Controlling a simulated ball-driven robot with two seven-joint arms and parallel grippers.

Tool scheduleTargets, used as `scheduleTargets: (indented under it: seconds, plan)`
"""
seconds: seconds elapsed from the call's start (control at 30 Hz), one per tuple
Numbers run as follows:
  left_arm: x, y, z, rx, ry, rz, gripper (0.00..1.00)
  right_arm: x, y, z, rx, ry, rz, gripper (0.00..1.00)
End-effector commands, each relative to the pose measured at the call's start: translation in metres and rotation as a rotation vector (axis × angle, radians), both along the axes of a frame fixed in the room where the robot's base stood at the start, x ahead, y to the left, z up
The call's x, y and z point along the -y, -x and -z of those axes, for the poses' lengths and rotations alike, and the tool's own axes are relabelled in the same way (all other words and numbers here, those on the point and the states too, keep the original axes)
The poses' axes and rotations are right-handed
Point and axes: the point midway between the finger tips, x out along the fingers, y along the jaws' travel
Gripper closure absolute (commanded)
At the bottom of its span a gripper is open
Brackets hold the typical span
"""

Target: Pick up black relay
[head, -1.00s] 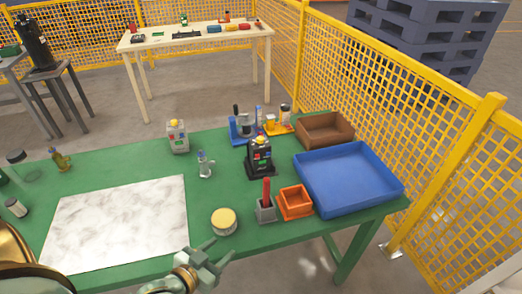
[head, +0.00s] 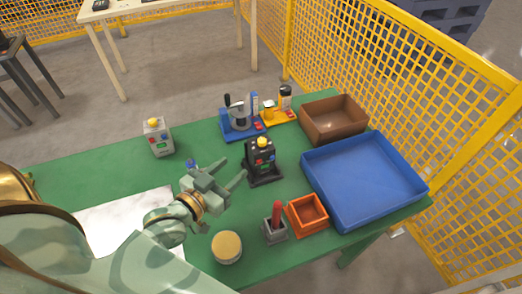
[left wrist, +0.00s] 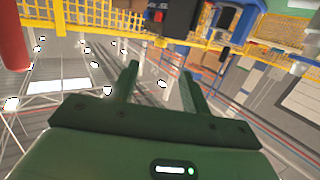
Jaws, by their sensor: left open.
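The black relay (head: 262,158) stands upright on the green table, a dark box on a black base with a yellow knob and coloured buttons on top. My left gripper (head: 233,169) is open and empty, just left of the relay in the head view, its fingers pointing towards it. The open fingers also show in the left wrist view (left wrist: 160,75). A dark block at that view's top edge may be the relay; I cannot tell. My gripper hides most of a small clear and blue item behind it. My right gripper is not in view.
A grey box with a yellow knob (head: 157,137) and a blue device (head: 240,118) stand behind. A blue tray (head: 420,193), brown bin (head: 334,133), orange bin (head: 307,230) and grey holder with a red handle (head: 276,232) lie right. A round yellow-topped tin (head: 227,246) is in front.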

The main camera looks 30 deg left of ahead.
Motion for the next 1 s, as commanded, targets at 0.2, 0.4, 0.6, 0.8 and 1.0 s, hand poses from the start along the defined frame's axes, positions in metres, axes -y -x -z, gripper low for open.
scheduleTargets:
  seconds: [0.2, 0.4, 0.6, 0.8, 1.0]
  plan:
    - [0.007, -0.055, 0.01, 0.004, 0.001, 0.0, 0.53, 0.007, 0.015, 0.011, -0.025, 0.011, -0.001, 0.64]
    - [0.012, -0.085, 0.014, 0.0, -0.001, 0.0, 0.53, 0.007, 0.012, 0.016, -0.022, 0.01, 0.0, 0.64]
    - [0.014, -0.104, 0.017, 0.002, 0.0, 0.0, 0.53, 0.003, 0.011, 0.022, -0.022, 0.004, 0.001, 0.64]
    - [0.017, -0.134, 0.023, -0.001, -0.001, 0.001, 0.53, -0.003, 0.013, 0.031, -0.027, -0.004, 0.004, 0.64]
    - [0.018, -0.14, 0.022, -0.001, -0.002, 0.001, 0.53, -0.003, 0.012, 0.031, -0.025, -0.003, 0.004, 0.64]
